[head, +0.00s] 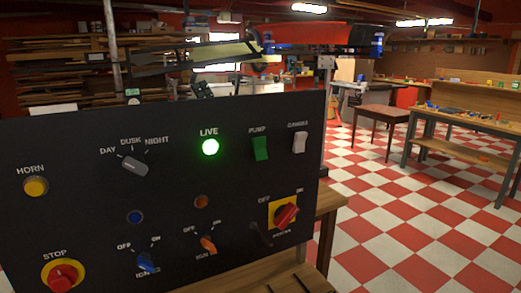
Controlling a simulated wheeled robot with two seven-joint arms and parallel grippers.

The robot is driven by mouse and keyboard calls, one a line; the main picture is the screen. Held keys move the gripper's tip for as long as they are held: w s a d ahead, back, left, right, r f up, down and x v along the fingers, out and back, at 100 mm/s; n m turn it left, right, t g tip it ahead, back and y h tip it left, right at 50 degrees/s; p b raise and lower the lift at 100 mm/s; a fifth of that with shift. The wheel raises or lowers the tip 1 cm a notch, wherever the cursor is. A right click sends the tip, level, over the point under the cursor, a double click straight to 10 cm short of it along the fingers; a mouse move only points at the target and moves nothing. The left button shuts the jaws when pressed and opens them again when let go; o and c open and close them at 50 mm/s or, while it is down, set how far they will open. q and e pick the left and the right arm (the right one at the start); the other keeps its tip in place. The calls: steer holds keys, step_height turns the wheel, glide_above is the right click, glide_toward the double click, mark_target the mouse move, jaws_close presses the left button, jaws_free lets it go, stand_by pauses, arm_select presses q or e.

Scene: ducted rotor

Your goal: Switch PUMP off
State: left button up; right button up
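The PUMP switch (260,148) is a green rocker in the upper right part of a black control panel (90,125), under its PUMP label. I cannot tell which way the rocker is tipped. Neither of my grippers can be made out in the head view, and nothing touches the switch.
A white rocker (299,142) sits just right of PUMP. The LIVE lamp (210,147) to its left glows green. Below are a red rotary switch (286,215) on yellow and an orange knob (208,244). A red STOP button (63,276) is lower left.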

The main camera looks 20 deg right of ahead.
jaws_close()
steer(key=shift+d, duration=0.1)
stand_by(1.3)
